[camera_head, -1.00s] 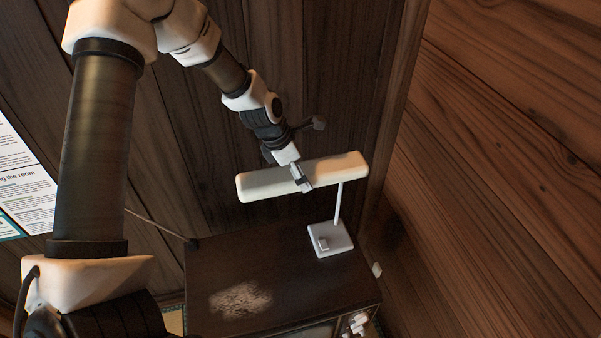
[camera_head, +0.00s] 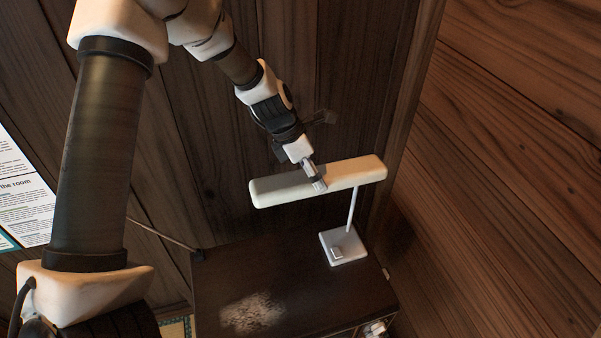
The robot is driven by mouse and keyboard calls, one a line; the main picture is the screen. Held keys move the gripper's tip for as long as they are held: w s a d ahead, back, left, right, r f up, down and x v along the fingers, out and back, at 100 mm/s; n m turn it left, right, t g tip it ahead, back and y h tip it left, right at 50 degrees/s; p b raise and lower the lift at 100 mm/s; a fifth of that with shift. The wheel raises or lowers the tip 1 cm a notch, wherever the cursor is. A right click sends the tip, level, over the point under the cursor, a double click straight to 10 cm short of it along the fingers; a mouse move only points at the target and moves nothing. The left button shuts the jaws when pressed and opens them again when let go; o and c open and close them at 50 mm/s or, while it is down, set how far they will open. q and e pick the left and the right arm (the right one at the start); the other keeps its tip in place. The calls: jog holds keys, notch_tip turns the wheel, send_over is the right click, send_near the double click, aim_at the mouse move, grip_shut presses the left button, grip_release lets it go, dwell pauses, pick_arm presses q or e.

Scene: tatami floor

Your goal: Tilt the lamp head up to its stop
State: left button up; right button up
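The lamp has a long cream head (camera_head: 350,173), a thin white post (camera_head: 352,208) and a square white base (camera_head: 343,247) with a small switch block on it. Its base stands on the dark cabinet near the right wall. My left gripper (camera_head: 317,181) reaches in from the upper left, and its fingertips are at the middle of the lamp head, overlapping its upper face. The fingers look close together; whether they pinch the head or only touch it, I cannot tell. The underside of the head is hidden. My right gripper is not in view.
The dark wooden cabinet (camera_head: 300,283) has a pale worn patch on its top and knobs (camera_head: 375,329) at its front. Plank walls stand close behind and to the right. An antenna-like rod (camera_head: 160,230) slants at the left. A paper poster (camera_head: 22,195) hangs at the far left.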

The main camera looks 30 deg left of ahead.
pick_arm(q)
jog(key=shift+w, duration=0.1)
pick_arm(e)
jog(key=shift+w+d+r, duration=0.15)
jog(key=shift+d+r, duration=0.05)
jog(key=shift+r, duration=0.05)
pick_arm(q)
jog(key=shift+w+r, duration=0.1)
jog(key=shift+r, duration=0.05)
